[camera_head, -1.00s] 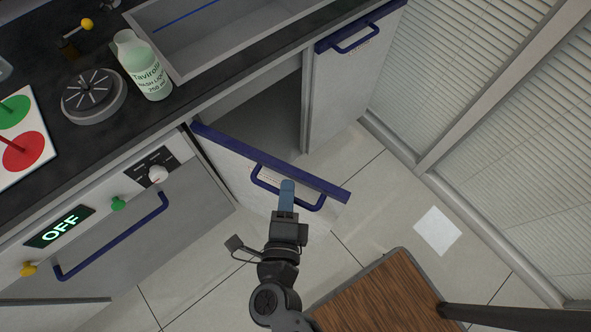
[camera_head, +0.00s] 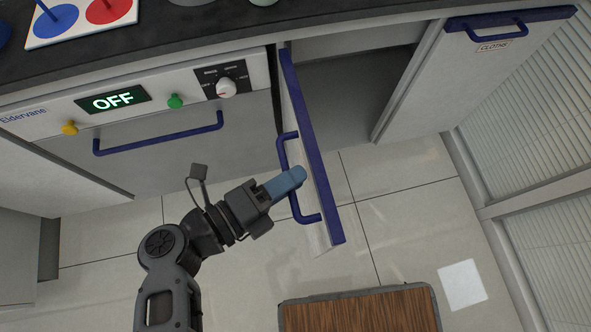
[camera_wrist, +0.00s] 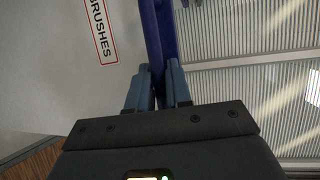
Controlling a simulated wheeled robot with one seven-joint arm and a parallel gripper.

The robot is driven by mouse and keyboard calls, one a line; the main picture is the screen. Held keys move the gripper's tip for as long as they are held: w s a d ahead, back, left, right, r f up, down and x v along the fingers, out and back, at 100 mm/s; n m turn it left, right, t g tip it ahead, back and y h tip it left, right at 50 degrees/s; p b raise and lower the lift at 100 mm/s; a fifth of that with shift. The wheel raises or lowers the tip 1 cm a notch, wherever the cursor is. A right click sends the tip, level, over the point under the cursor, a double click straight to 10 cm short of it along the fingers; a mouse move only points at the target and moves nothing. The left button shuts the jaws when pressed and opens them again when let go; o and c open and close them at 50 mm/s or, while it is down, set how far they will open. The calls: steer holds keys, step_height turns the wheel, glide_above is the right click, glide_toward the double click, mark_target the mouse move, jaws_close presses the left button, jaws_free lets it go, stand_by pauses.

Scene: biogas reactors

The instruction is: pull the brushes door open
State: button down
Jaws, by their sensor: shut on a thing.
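The brushes door (camera_head: 318,165) is a white panel with a blue top edge, swung well out from the cabinet front and seen nearly edge-on in the head view. Its blue handle (camera_head: 284,166) faces left, towards my gripper (camera_head: 298,174). My gripper is shut on this handle, reaching in from the lower left. In the wrist view the two blue-grey fingers (camera_wrist: 158,88) close around the blue handle bar (camera_wrist: 155,45). The door's BRUSHES label (camera_wrist: 101,30) shows to the left of the bar. The fingers hide part of the handle.
An appliance (camera_head: 170,120) with an OFF display and blue handle stands left of the door. The cloths door (camera_head: 475,75) stands open at the right. A wooden-topped stool (camera_head: 360,312) is on the floor below. The tiled floor between is clear.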

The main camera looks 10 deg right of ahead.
steer(key=c, duration=1.1)
jaws_free()
steer(key=shift+b+v, duration=0.55)
steer(key=shift+v, duration=3.4)
